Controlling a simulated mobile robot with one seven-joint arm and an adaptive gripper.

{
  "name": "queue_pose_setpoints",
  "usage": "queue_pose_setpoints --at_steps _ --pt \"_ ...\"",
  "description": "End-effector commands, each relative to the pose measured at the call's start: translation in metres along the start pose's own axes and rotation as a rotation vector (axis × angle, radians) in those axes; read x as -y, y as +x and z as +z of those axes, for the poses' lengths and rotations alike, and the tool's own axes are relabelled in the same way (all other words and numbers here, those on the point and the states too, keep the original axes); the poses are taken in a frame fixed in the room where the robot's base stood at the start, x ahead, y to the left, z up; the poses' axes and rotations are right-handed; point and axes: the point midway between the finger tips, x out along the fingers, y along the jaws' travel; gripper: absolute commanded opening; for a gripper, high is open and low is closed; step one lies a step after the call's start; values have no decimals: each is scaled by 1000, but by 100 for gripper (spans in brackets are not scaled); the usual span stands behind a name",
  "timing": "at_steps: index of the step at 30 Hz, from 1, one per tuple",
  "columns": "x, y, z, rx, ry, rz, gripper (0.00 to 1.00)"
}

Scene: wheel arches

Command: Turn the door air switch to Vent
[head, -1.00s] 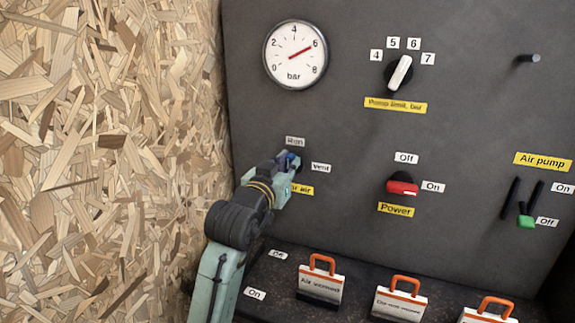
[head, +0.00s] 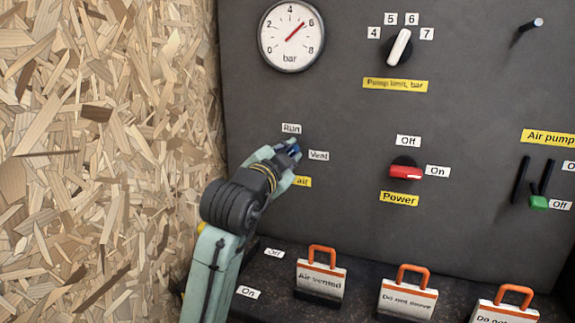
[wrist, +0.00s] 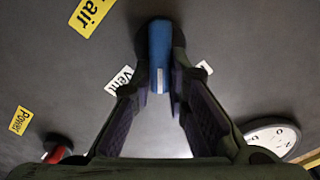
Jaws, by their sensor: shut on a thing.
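The door air switch is a blue-handled knob (head: 295,149) on the grey panel. The "Run" label (head: 291,128) is above it and the "Vent" label (head: 318,155) to its right. My gripper (head: 293,153) is at the knob, hiding most of it and part of the yellow label below. In the wrist view, the blue handle (wrist: 160,50) sits between the fingertips of my gripper (wrist: 162,90), which are shut on it. A white mark on the handle's lower end lies between the "Vent" label (wrist: 119,80) and the "Run" label (wrist: 205,67).
Right of the knob is the red power switch (head: 405,172), toward "On". Above are the pressure gauge (head: 291,36) and pump limit knob (head: 399,47). Tags with orange handles (head: 321,279) stand on the ledge below. A chipboard wall (head: 100,160) is close on the left.

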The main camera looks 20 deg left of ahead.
Motion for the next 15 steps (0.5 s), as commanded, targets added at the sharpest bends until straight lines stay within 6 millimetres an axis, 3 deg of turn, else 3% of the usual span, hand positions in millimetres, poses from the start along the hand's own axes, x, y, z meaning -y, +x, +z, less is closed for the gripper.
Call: queue_pose_setpoints --at_steps 15 --pt "-12 0 5 1 482 3 0"
